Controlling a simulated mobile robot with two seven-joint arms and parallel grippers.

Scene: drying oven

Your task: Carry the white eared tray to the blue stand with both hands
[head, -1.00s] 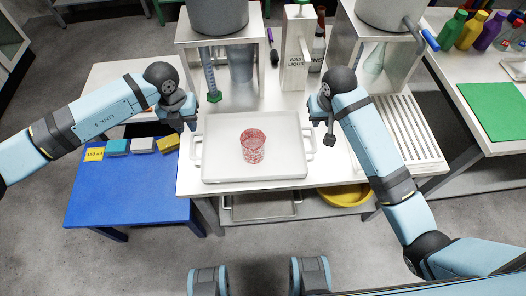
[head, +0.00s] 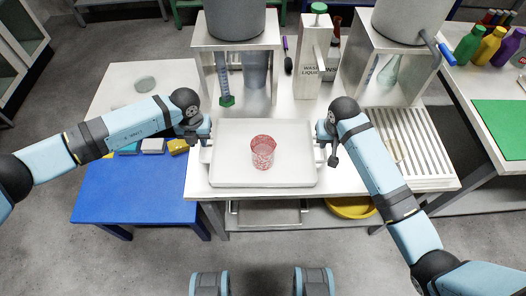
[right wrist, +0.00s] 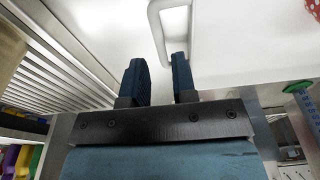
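My right gripper (head: 326,150) is at the right ear. In the right wrist view, my right gripper (right wrist: 159,75) has its fingers apart, with the white ear (right wrist: 163,45) reaching the gap between them. The blue stand (head: 135,192) is a low table at the left, its top below bench height.
Small boxes (head: 152,146) line the back of the blue stand; its front is clear. Behind the tray are a metal stand (head: 240,45), a green-based cylinder (head: 226,95) and a waste liquid container (head: 312,70). A ribbed drainer (head: 395,130) lies right. A yellow basin (head: 350,208) sits below.

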